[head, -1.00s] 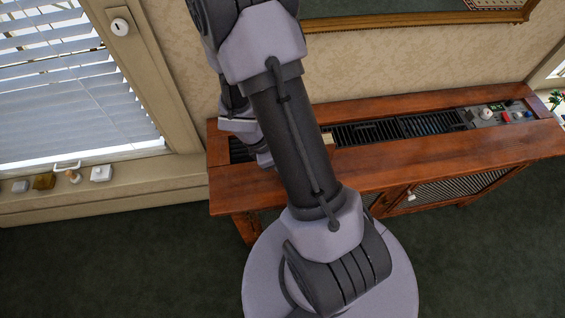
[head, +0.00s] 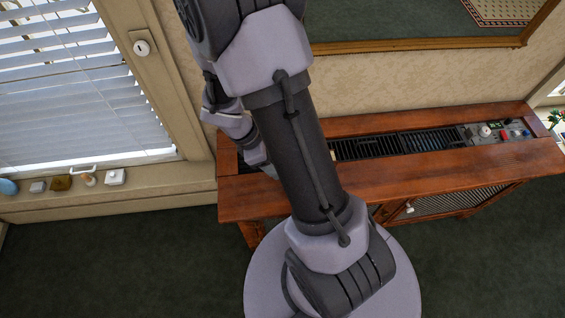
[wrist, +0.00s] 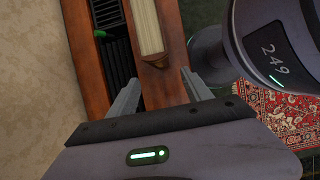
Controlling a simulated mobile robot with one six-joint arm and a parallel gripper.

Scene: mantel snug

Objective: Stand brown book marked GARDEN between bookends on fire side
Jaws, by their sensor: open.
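In the wrist view, a book (wrist: 148,28) shows cream page edges between brown covers. It is at the wooden cabinet (wrist: 94,65), just beyond my fingertips. No lettering shows, so I cannot tell whether it is marked GARDEN. My gripper (wrist: 160,77) is open and empty, its fingers spread either side of the line to the book and apart from it. In the head view my arm hides the gripper and the book. No bookends are visible in either view.
The wooden cabinet (head: 440,157) has a black grille (head: 400,143) along its top and a control panel (head: 497,131) at the right end. Small objects, including a white block (head: 115,177), stand on the windowsill (head: 130,200) at left. A patterned rug (wrist: 295,115) lies below.

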